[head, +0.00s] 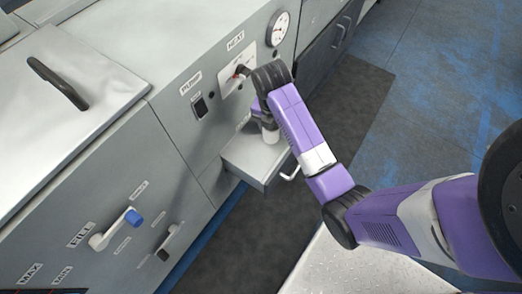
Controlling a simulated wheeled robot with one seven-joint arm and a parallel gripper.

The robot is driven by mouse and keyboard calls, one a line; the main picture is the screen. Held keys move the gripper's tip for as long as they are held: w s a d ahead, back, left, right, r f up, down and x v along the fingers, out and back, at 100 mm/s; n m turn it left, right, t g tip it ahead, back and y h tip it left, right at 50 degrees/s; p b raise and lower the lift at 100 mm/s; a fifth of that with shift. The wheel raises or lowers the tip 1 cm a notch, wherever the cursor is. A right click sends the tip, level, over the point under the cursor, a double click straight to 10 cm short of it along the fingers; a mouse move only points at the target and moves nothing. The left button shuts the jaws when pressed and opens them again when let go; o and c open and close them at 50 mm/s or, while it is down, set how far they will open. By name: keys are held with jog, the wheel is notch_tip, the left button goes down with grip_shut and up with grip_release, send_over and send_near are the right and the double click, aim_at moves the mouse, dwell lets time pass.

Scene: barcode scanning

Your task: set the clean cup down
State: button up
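My purple arm reaches in from the right and bends down at its far end over a small pulled-out grey tray (240,158) on the machine's front. My gripper (268,124) is small and mostly hidden behind my arm, low over or at this tray. A small pale, rounded shape (271,134) shows at the gripper's end, just over or on the tray. It may be the clean cup, but I cannot tell for sure, nor whether it touches the tray. The fingers cannot be made out.
The grey machine front carries a gauge (279,28), a black switch (200,107) and a blue-tipped lever (132,217). A lid with a black handle (58,83) lies on top at left. A dark mat (345,110) covers the floor; a pale surface (350,268) is at the bottom.

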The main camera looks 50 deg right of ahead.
jog(key=w+f+b, duration=0.1)
jog(key=f, duration=0.3)
jog(key=w+f+b, duration=0.1)
jog(key=f+b, duration=0.1)
jog(key=f, duration=0.2)
jog(key=w+f+b, duration=0.2)
jog(key=f, duration=0.3)
jog(key=shift+w+a, duration=0.1)
jog(key=shift+f+b, duration=0.85)
jog(key=shift+f, duration=1.65)
jog(key=shift+f, duration=0.1)
jog(key=o, duration=1.5)
jog(key=r+p, duration=0.1)
jog(key=r, duration=0.3)
jog(key=a+r+p, duration=0.1)
jog(key=r+p, duration=0.1)
jog(key=r, duration=0.2)
jog(key=r+p, duration=0.1)
jog(key=r, duration=0.3)
jog(key=shift+a, duration=0.2)
